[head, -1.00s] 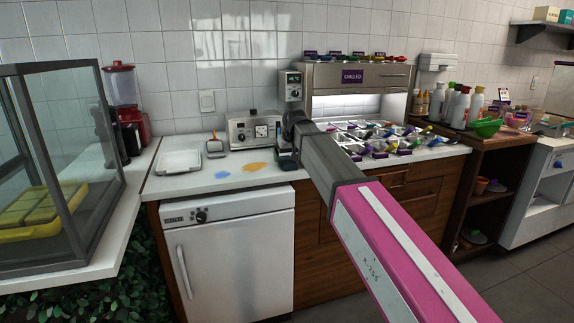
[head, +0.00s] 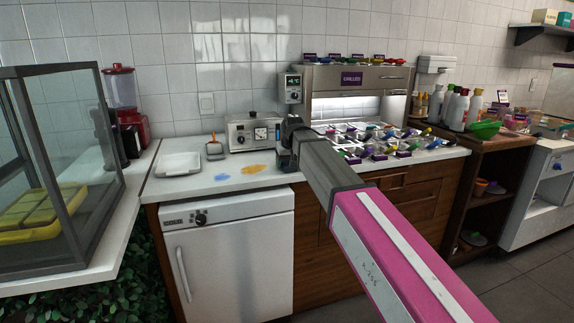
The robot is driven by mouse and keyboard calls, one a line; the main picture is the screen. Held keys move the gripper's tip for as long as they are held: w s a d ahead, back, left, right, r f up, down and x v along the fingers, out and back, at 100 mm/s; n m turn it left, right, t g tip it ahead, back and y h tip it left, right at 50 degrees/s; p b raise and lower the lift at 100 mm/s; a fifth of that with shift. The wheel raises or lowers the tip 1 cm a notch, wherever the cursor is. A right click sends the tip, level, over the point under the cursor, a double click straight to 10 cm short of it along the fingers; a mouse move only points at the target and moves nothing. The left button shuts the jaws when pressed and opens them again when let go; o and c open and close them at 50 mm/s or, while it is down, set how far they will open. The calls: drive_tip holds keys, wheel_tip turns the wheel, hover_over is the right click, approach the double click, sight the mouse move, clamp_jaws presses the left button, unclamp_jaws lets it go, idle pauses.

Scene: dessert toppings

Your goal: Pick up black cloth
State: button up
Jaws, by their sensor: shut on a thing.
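My gripper (head: 287,160) is at the far end of my pink and grey arm, over the white counter and right of the orange spill. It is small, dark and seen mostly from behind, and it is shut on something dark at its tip. This fits the black cloth, but cloth and fingers are hard to tell apart here. The cloth's outline and whether it touches the counter cannot be made out.
A blue spill (head: 221,177) and an orange spill (head: 254,169) lie on the counter (head: 200,186). A white tray (head: 178,164) and a steel appliance (head: 252,133) stand left of my gripper. Topping containers (head: 385,140) fill the counter to the right. A glass case (head: 60,170) stands at far left.

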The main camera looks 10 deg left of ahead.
sight(285, 161)
drive_tip(key=r, duration=0.4)
drive_tip(key=shift+s+a+r, duration=0.15)
drive_tip(key=shift+s+r, duration=0.05)
drive_tip(key=shift+s, duration=0.1)
drive_tip(key=s+a+r, duration=0.6)
drive_tip(key=s, duration=0.3)
drive_tip(key=shift+s+r, duration=0.15)
drive_tip(key=shift+r, duration=0.05)
